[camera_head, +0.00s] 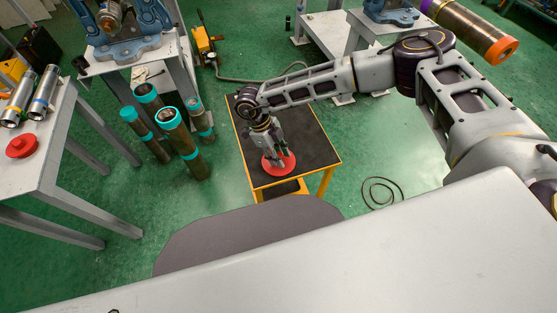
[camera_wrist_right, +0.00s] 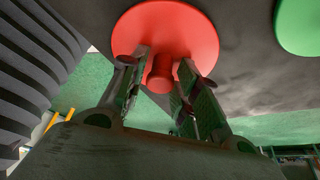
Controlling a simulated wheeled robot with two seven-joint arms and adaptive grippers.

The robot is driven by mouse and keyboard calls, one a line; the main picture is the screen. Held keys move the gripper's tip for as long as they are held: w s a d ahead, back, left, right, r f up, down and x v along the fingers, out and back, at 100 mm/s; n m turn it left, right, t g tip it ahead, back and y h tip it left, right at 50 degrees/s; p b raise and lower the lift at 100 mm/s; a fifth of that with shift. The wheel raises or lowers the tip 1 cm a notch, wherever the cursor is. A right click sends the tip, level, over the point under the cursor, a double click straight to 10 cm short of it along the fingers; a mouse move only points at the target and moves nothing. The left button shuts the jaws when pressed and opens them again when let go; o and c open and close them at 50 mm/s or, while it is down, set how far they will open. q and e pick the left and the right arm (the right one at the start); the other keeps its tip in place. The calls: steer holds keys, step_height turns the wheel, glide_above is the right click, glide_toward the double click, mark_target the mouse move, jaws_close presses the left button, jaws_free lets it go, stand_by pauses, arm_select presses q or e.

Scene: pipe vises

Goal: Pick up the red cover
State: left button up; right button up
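A red cover (camera_head: 285,163), a round disc with a knob, lies on the black-topped small table (camera_head: 310,150) in the head view. My right gripper (camera_head: 279,155) reaches down over it and hides part of it. In the right wrist view the cover's disc (camera_wrist_right: 165,25) fills the top middle. Its knob (camera_wrist_right: 161,76) lies between the two fingers of my right gripper (camera_wrist_right: 163,72). The fingers look open, with a gap beside the knob. A second red cover (camera_head: 21,146) lies on the grey table at the left. My left gripper is not in view.
The grey table (camera_head: 40,172) at left carries metal pipes (camera_head: 44,90). Several dark pipes with teal ends (camera_head: 180,138) stand on the green floor. A blue vise (camera_head: 125,40) stands behind. A green rounded shape (camera_wrist_right: 300,25) shows in the wrist view. A cable (camera_head: 382,185) lies right of the small table.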

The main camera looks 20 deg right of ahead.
mark_target(279, 155)
jaws_close()
steer(key=shift+r, duration=5.05)
